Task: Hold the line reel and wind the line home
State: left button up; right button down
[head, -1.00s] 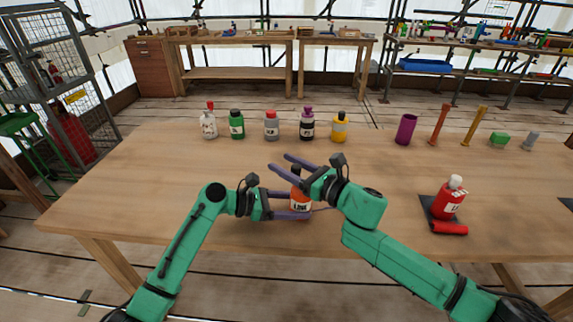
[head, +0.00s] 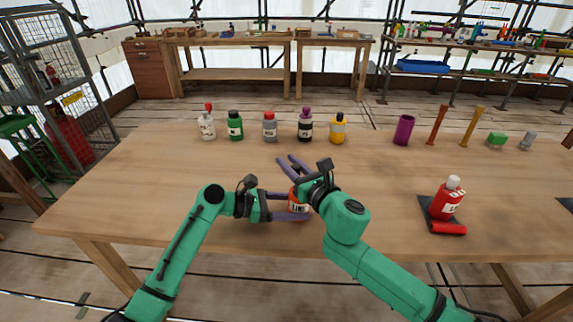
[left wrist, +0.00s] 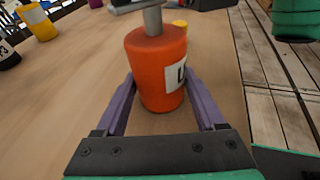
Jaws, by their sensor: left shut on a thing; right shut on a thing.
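The line reel (head: 297,207) is an orange-red cylinder with a white label, upright near the table's front edge. My left gripper (head: 300,204) is shut around its body from the left. In the left wrist view the reel (left wrist: 157,70) sits between the two purple fingers (left wrist: 158,100), with a grey shaft (left wrist: 153,20) rising from its top and a dark bar across that. My right gripper (head: 287,160) is above the reel, fingers pointing away and left. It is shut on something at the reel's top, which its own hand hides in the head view.
Several bottles (head: 270,128) stand in a row behind. The table's middle is clear.

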jog(key=shift+w+d+m+t+h, duration=0.25)
jog(key=shift+m+t+h, duration=0.2)
jog(key=shift+m+h, duration=0.45)
jog(key=shift+w+d+m+t+h, duration=0.1)
jog(key=shift+d+m+t+h, duration=0.35)
jog(key=shift+h, duration=0.65)
jog(key=shift+a+f, duration=0.1)
jog(key=c, duration=0.6)
grip_release()
jog(key=shift+c, duration=0.2)
jog(key=v, duration=1.2)
